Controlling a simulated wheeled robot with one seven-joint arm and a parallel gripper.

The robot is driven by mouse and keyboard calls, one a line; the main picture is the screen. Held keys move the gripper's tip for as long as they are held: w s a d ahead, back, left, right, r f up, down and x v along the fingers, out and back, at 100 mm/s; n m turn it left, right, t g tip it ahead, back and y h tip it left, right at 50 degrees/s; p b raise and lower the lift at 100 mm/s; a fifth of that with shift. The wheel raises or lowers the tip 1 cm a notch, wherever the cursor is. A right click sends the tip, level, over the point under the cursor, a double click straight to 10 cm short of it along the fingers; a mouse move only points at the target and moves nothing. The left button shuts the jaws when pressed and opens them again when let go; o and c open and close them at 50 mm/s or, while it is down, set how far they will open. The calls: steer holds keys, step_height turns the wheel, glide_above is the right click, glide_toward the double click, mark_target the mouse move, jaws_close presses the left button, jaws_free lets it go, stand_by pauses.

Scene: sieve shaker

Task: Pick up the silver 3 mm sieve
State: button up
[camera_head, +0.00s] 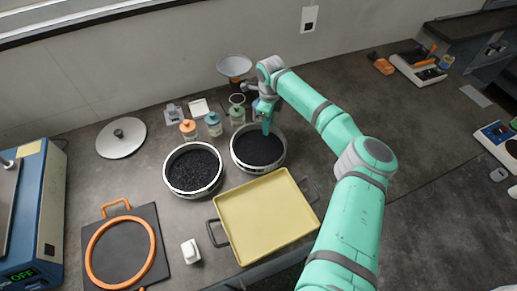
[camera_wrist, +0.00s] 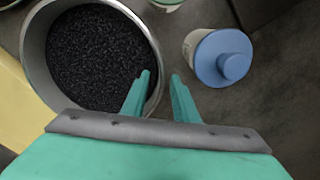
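Two round silver sieves with dark granular material inside stand on the bench in the head view: a left one (camera_head: 193,170) and a right one (camera_head: 258,150). No size marking is readable on either. My gripper (camera_head: 267,128) is at the back rim of the right sieve. In the wrist view this sieve (camera_wrist: 36,52) fills the upper left. My gripper (camera_wrist: 161,76) is open there, with one finger over the inside of the sieve and the other outside its wall. The rim passes between the fingers; I cannot tell whether they touch it.
A blue-lidded bottle (camera_wrist: 222,57) stands close to the outer finger. Small bottles (camera_head: 214,124) stand behind the sieves. A yellow tray (camera_head: 265,215) lies in front. A round lid (camera_head: 121,138) and an orange ring on a dark plate (camera_head: 120,250) lie left.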

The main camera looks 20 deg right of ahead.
jaws_close()
steer(key=shift+r, duration=0.1)
